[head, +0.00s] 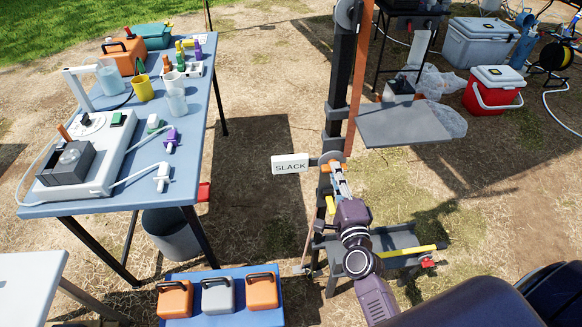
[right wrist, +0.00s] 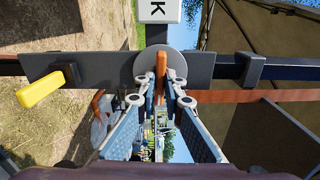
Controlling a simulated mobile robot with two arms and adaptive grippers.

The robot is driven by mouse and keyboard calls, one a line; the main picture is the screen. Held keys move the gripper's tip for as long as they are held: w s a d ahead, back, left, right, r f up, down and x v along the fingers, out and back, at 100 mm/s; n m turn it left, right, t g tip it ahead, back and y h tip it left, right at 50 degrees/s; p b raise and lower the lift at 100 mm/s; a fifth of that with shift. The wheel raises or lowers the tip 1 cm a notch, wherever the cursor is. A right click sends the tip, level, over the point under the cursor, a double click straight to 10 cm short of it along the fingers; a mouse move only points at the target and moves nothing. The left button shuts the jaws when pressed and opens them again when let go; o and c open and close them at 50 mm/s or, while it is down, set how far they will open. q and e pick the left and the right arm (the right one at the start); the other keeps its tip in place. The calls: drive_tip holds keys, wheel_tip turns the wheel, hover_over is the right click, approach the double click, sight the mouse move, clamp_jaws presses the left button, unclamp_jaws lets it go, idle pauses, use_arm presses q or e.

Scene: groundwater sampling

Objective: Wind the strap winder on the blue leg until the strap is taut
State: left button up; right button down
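The strap winder (right wrist: 145,61) is a grey round hub with an orange handle (right wrist: 160,80), mounted on a dark upright leg (head: 336,105); its blue colour shows only faintly, in the right wrist view (right wrist: 291,66). An orange strap (head: 359,75) runs down along the leg to the winder. A white sign (head: 289,165) beside the hub reads SLACK. My right gripper (head: 338,178) is at the winder. In the right wrist view its fingertips (right wrist: 161,88) press on both sides of the orange handle. My left gripper is not in view.
A blue-grey table (head: 190,190) with instruments and cups stands left. A grey plate (head: 400,123) juts out right of the leg. A yellow lever (right wrist: 40,90) sits on the leg near the winder. A low blue stand (head: 220,317) holds orange and grey boxes. A red cooler (head: 493,90) stands back right.

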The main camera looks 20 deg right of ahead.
drive_tip(key=m+b, duration=0.1)
drive_tip(key=m, duration=0.9)
drive_tip(key=shift+m+b, duration=0.3)
drive_tip(key=c, duration=2)
unclamp_jaws()
drive_tip(key=shift+o, duration=0.2)
drive_tip(key=v, duration=0.8)
